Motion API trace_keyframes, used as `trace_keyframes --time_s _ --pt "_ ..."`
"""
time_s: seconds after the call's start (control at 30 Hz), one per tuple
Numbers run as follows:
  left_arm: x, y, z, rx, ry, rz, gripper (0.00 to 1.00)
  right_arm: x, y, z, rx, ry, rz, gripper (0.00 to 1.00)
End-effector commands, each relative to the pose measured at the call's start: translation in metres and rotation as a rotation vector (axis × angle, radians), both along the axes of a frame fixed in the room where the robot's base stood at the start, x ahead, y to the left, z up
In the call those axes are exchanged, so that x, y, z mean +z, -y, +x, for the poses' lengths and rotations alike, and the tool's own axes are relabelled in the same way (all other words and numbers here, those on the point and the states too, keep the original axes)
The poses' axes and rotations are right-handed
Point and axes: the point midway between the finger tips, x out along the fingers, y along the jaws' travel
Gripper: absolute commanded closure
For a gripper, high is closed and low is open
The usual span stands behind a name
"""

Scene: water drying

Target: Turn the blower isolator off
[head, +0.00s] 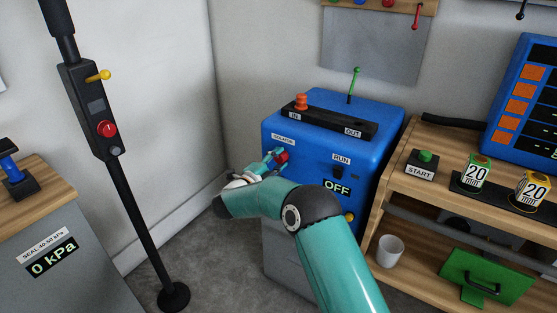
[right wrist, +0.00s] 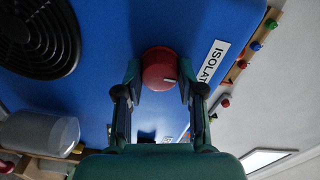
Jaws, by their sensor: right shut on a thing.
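The blower is a blue cabinet (head: 330,150) with an ISOLATOR label (head: 283,138), a RUN label and a display reading OFF (head: 337,187). The isolator is a red round knob (right wrist: 159,68) with a small pale mark on its rim, beside the ISOLATOR label (right wrist: 212,62) in the right wrist view. My right gripper (right wrist: 160,88) has its two fingers on either side of the knob, shut on it. In the head view the right gripper (head: 272,162) is at the cabinet's front and partly covers the knob (head: 282,157). My left gripper is not in view.
A black slide with an orange knob (head: 301,101) lies on the cabinet top, near a green-tipped lever (head: 355,71). A wooden bench (head: 450,147) with a START button (head: 425,157) stands to the right. A black post (head: 135,215) stands left, with free floor between.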

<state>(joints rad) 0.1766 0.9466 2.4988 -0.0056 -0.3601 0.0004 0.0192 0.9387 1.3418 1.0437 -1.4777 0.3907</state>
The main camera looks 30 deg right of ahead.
Motion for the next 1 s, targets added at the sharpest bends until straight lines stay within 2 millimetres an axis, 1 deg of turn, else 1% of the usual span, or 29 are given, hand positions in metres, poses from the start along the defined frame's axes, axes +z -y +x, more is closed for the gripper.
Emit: trace_keyframes --time_s 0.03,0.1,0.13,0.2,0.27,0.57,0.67,0.77,0.87,1.0 --pt "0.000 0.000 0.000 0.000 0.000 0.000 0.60 -0.001 -0.004 0.003 0.015 -0.003 0.001 0.97" --pt "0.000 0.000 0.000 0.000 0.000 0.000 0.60 -0.002 -0.004 0.003 0.015 -0.003 0.001 0.97" --pt "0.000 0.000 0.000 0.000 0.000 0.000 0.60 -0.002 -0.004 0.003 0.015 -0.003 0.002 0.57" --pt "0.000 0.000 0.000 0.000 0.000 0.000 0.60 -0.002 -0.004 0.003 0.014 -0.003 0.002 0.45" --pt "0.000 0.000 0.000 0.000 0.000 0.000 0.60 -0.001 -0.003 0.002 0.011 -0.002 0.002 0.37" --pt "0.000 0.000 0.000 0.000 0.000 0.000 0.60 -0.001 -0.001 0.001 0.005 -0.001 0.002 0.37" --pt "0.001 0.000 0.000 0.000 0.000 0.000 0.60 -0.001 -0.005 -0.001 0.005 -0.001 0.002 0.37" --pt "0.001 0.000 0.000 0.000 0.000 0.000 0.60 -0.001 -0.014 -0.004 0.006 -0.001 0.004 0.37" --pt "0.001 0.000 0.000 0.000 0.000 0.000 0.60 -0.001 -0.029 -0.010 0.009 -0.001 0.002 0.37" --pt "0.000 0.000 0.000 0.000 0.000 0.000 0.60 -0.001 -0.056 -0.021 0.010 -0.001 0.002 0.37"
